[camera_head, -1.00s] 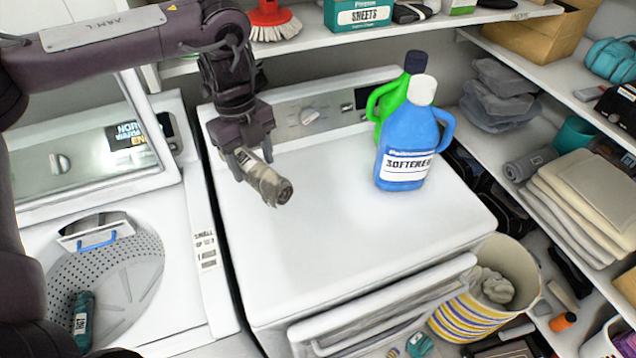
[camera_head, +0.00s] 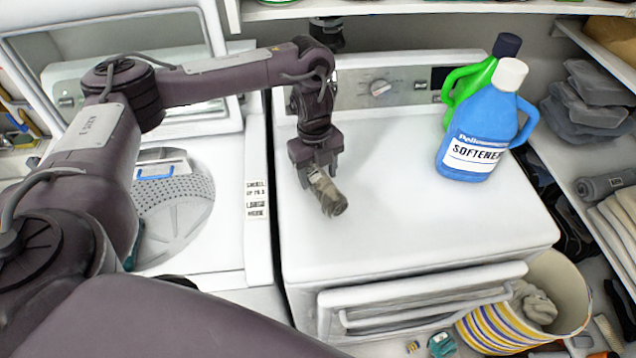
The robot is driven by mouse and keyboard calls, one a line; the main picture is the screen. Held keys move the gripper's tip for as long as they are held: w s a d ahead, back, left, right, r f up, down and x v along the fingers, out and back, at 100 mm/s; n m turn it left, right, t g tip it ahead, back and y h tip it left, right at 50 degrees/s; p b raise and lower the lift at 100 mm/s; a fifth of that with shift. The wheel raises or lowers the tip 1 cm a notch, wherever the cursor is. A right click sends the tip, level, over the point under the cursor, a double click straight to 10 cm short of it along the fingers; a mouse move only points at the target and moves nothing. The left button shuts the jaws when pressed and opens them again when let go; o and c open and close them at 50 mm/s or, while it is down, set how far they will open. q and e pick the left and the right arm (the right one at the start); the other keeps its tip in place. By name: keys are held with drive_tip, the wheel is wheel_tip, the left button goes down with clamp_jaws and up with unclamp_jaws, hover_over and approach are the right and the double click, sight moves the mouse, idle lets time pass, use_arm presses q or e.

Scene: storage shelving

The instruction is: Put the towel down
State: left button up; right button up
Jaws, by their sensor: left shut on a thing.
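A rolled grey-brown towel (camera_head: 328,195) is in my left gripper (camera_head: 317,170), which is shut on its upper end. The towel's free end points down and to the right, over the left part of the white dryer top (camera_head: 400,225). I cannot tell whether the towel touches the surface. My right gripper is not in view.
A blue softener bottle (camera_head: 480,130) and a green bottle (camera_head: 463,85) stand at the back right of the dryer top. An open washer (camera_head: 178,215) is on the left. A striped basket (camera_head: 490,325) stands at the lower right. The dryer's middle and front are clear.

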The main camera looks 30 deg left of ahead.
sight(318, 181)
use_arm(q)
drive_tip(key=shift+f+b, duration=0.35)
drive_tip(key=shift+f, duration=1.45)
drive_tip(key=shift+f, duration=0.15)
drive_tip(key=o, duration=1.1)
drive_tip(key=shift+r, duration=0.4)
drive_tip(key=r, duration=0.3)
drive_tip(key=r+p, duration=0.1)
drive_tip(key=r, duration=0.3)
drive_tip(key=a+r, duration=0.1)
drive_tip(key=r, duration=0.3)
drive_tip(key=shift+w+a+r+p, duration=0.1)
drive_tip(key=shift+w+r+p, duration=0.15)
drive_tip(key=shift+w+p, duration=0.15)
